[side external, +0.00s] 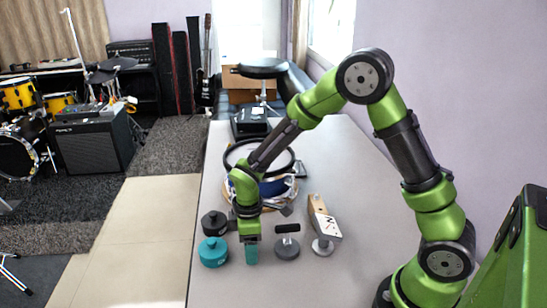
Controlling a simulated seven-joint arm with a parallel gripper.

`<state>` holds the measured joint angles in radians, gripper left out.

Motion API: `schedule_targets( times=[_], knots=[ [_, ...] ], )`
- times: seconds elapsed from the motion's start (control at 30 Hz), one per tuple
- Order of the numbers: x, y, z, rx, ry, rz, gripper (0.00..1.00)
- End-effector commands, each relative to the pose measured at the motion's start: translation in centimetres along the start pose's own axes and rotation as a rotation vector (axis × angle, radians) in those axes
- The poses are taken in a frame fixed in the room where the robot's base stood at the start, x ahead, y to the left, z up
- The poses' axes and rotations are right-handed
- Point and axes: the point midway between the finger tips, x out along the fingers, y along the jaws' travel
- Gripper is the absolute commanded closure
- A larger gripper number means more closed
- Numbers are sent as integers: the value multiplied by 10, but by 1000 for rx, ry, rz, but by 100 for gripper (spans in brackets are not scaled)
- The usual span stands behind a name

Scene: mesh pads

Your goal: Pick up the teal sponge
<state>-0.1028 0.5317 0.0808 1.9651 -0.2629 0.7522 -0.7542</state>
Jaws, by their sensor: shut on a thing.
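The teal sponge (251,255) is a small upright block directly beneath my gripper (250,240), at the front left of the grey table. My gripper points down and is shut on the sponge's upper part. The fingers are small in this view and hide the top of the sponge. I cannot tell whether its lower end touches the table.
A round teal weight (213,253) stands close on the left, with a dark round one (214,224) behind it. A grey-based object with a black handle (287,243) is close on the right. Beyond it is a wood-and-grey tool (322,224). The table's right front is clear.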

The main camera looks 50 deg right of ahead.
Motion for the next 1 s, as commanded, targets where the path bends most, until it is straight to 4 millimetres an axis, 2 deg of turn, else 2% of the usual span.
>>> schedule_targets(
  times=[0.27,0.37,0.7,0.83,1.0],
  knots=[
    [-4,0,0,0,2,1,71],
    [-16,1,-1,0,4,3,71],
    [-82,1,-1,1,4,4,71],
    [-96,0,0,0,3,2,71],
    [-101,0,0,0,1,1,71]
  ],
)
